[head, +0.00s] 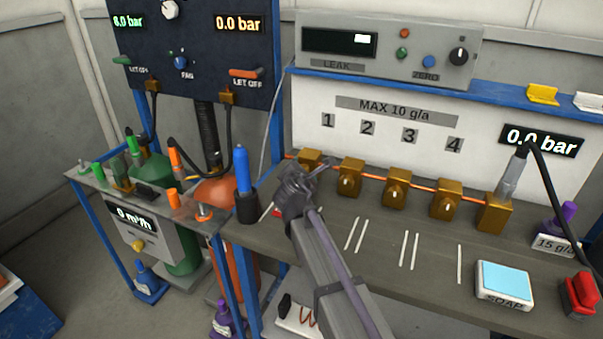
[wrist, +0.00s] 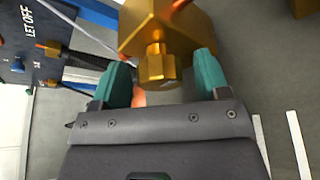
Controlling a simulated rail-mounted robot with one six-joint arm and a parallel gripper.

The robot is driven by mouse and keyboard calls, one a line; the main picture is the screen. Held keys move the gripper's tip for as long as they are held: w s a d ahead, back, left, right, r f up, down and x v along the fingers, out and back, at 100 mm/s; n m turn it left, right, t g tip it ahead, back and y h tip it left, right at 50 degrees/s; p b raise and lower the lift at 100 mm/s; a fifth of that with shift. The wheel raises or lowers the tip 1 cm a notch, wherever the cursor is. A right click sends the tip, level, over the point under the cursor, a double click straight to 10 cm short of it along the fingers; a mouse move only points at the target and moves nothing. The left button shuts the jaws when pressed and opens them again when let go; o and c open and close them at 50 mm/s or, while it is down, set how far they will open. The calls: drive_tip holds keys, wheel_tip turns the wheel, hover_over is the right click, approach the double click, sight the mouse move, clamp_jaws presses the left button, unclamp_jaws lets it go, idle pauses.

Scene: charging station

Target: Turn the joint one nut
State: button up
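The joint one block (head: 309,158) is a brass block at the left end of the copper line, under the number 1; my gripper partly covers it in the head view. In the wrist view the brass block (wrist: 168,28) fills the top middle, and its hexagonal brass nut (wrist: 157,66) faces me. My gripper (wrist: 160,82) has two teal fingers apart, one on each side of the nut. A gap shows between the nut and each finger. In the head view my gripper (head: 300,185) is in front of joint one; its fingers are hard to make out there.
More brass joints (head: 350,177) stand to the right along the copper line. A blue marker-like tool (head: 243,172) stands in a dark holder left of my gripper. The bench middle is clear, with white line marks.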

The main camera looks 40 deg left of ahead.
drive_tip(key=shift+d, duration=0.1)
drive_tip(key=p+v, duration=0.3)
drive_tip(key=v, duration=0.7)
drive_tip(key=shift+r, duration=0.15)
drive_tip(key=shift+s+d, duration=0.2)
drive_tip(key=shift+s, duration=0.15)
drive_tip(key=shift+w, duration=0.1)
